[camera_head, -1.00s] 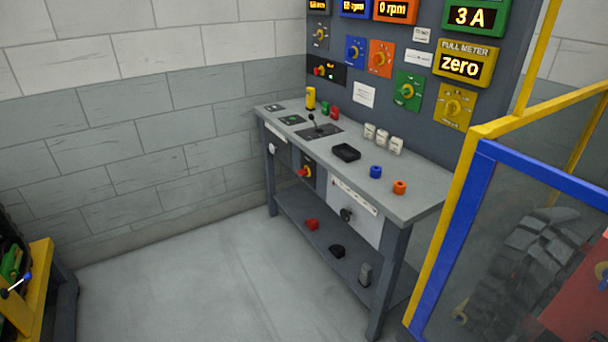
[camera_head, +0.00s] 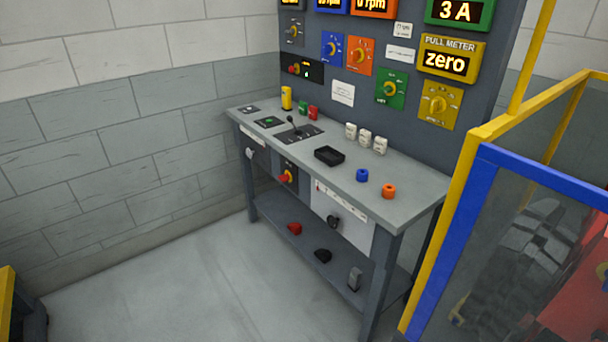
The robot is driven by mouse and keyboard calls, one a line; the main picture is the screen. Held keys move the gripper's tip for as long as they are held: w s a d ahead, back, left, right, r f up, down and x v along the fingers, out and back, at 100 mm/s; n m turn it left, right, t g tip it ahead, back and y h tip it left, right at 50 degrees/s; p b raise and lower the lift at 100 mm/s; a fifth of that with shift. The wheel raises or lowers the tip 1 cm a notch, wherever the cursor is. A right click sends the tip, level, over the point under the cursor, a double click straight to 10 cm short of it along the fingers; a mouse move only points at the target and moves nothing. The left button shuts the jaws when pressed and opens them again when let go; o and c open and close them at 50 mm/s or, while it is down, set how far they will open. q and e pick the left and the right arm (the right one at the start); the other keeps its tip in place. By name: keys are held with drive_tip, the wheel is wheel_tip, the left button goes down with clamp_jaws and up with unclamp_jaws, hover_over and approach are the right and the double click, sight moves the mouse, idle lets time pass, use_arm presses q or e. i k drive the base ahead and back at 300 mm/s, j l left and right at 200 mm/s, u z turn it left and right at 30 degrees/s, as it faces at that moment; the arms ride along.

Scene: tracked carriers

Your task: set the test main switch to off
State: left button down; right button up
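A grey test bench (camera_head: 408,195) stands against a dark panel (camera_head: 375,108). A red rotary handle on a yellow base (camera_head: 286,177) sits on a dark plate under the bench top. A second red knob with a yellow part (camera_head: 293,69) sits on a black plate on the panel, beside a small lit display. I cannot read a label on either, so I cannot tell which is the test main switch or how it is set. Neither of my grippers is in view.
A yellow and blue framed cage (camera_head: 468,190) stands close at the right. The floor (camera_head: 190,290) before the bench is clear.

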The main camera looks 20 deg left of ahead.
sight(284, 177)
drive_tip(key=i+j+z, duration=0.15)
drive_tip(key=j, duration=0.25)
drive_tip(key=i+j+z, duration=0.1)
drive_tip(key=j, duration=0.3)
drive_tip(key=i+j+z, duration=0.15)
drive_tip(key=j, duration=0.25)
drive_tip(key=j+z, duration=0.15)
drive_tip(key=j, duration=0.3)
drive_tip(key=i+j, duration=0.1)
drive_tip(key=j, duration=0.45)
drive_tip(key=i+j, duration=0.1)
drive_tip(key=j, duration=0.4)
drive_tip(key=i+j, duration=0.1)
drive_tip(key=j, duration=0.45)
drive_tip(key=i+j, duration=0.1)
drive_tip(key=j, duration=0.4)
drive_tip(key=i+j+z, duration=0.1)
drive_tip(key=j, duration=0.45)
drive_tip(key=i+j, duration=0.1)
drive_tip(key=j, duration=0.45)
